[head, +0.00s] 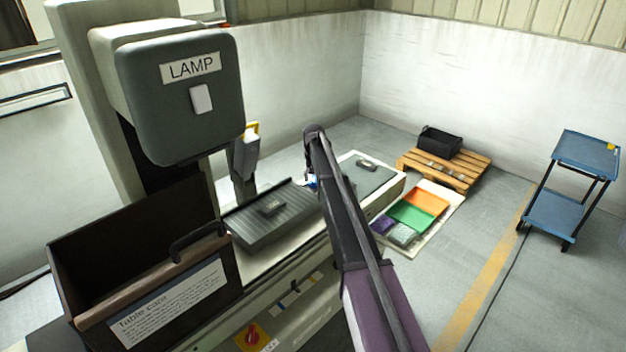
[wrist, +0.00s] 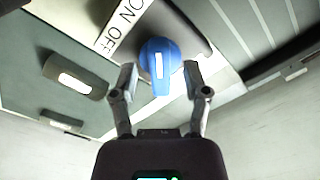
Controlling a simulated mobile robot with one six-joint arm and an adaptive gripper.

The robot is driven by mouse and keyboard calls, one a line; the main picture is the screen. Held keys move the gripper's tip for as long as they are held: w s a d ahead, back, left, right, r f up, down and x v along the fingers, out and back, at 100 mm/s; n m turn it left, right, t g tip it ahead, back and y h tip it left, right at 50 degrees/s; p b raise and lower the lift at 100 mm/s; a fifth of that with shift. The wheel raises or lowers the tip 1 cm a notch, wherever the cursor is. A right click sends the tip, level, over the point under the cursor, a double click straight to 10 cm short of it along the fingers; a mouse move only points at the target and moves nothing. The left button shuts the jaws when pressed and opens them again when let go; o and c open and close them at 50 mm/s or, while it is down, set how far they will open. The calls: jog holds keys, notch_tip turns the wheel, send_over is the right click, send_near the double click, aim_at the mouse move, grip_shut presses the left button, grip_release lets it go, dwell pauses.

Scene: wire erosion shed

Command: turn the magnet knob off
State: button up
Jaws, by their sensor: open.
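The magnet knob (wrist: 160,66) is blue with a white pointer line, and sits beside a white label (wrist: 122,24) reading ON and OFF in the wrist view. My gripper (wrist: 161,82) is open, with one finger on each side of the knob's narrow lower end. I cannot tell whether the fingers touch it. In the head view a small patch of blue (head: 311,182) shows beside my arm, which hides most of that spot.
A ribbed grey plate (head: 258,238) with a small dark block (head: 271,206) lies left of my arm. A lamp housing (head: 185,95) stands above a brown box (head: 140,262). Coloured trays (head: 418,208), a pallet (head: 446,166) and a blue cart (head: 556,210) are at right.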

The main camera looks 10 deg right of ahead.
jog(key=shift+c, duration=0.2)
grip_shut()
jog(key=shift+n, duration=0.4)
jog(key=n, duration=0.7)
jog(key=shift+n, duration=0.4)
jog(key=n, duration=0.4)
jog(key=shift+n, duration=0.3)
jog(key=n, duration=0.4)
jog(key=shift+s+n, duration=0.1)
jog(key=shift+n, duration=0.3)
